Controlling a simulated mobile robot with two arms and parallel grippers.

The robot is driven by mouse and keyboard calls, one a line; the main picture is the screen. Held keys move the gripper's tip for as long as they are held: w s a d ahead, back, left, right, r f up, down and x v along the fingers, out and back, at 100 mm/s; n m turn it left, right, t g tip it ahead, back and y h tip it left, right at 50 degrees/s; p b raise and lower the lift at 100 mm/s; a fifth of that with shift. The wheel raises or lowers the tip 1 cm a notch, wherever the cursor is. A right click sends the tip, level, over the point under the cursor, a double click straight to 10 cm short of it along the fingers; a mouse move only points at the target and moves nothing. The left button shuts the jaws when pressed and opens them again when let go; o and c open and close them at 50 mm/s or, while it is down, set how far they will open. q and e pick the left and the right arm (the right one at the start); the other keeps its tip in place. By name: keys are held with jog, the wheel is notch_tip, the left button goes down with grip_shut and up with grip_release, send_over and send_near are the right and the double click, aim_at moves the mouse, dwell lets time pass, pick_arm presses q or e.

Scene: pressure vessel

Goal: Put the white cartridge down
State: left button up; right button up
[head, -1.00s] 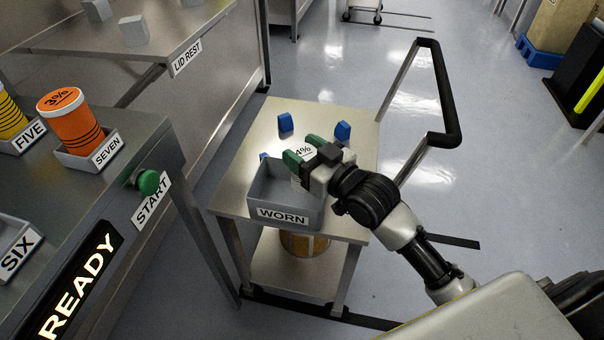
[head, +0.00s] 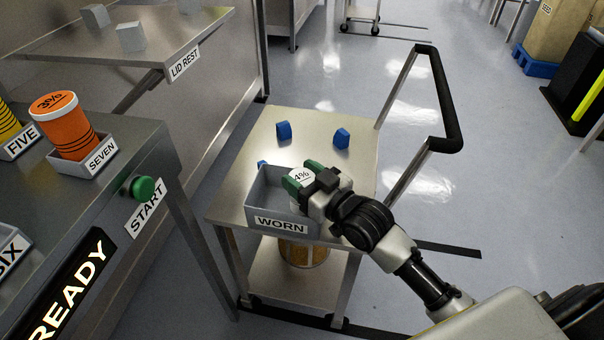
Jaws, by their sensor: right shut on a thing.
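The white cartridge (head: 299,176) shows only its round top, marked "4%", between the green fingertips of my right gripper (head: 302,177). My right gripper is shut on it, at the right part of the grey bin labelled WORN (head: 266,207). The bin stands on the front of a steel cart (head: 242,158). The cartridge's lower part is hidden by the bin wall and my gripper, so I cannot tell whether it touches the bin floor. My left gripper is not in view.
Several blue blocks (head: 284,130) stand on the cart top behind the bin. The cart's black handle (head: 447,100) rises at the right. At left, a bench holds an orange cartridge (head: 70,128) in tray SEVEN and a green START button (head: 143,188). A yellowish cylinder (head: 303,252) sits on the lower shelf.

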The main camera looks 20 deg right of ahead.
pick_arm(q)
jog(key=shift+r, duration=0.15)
pick_arm(e)
jog(key=shift+f, duration=0.2)
jog(key=o, duration=1.1)
jog(key=shift+r, duration=0.35)
jog(key=shift+s+r, duration=0.15)
jog(key=shift+r, duration=0.15)
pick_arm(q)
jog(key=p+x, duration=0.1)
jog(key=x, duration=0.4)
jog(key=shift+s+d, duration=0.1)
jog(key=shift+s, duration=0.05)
pick_arm(e)
jog(key=v, duration=1.1)
jog(key=shift+s+d, duration=0.15)
jog(key=shift+s, duration=0.2)
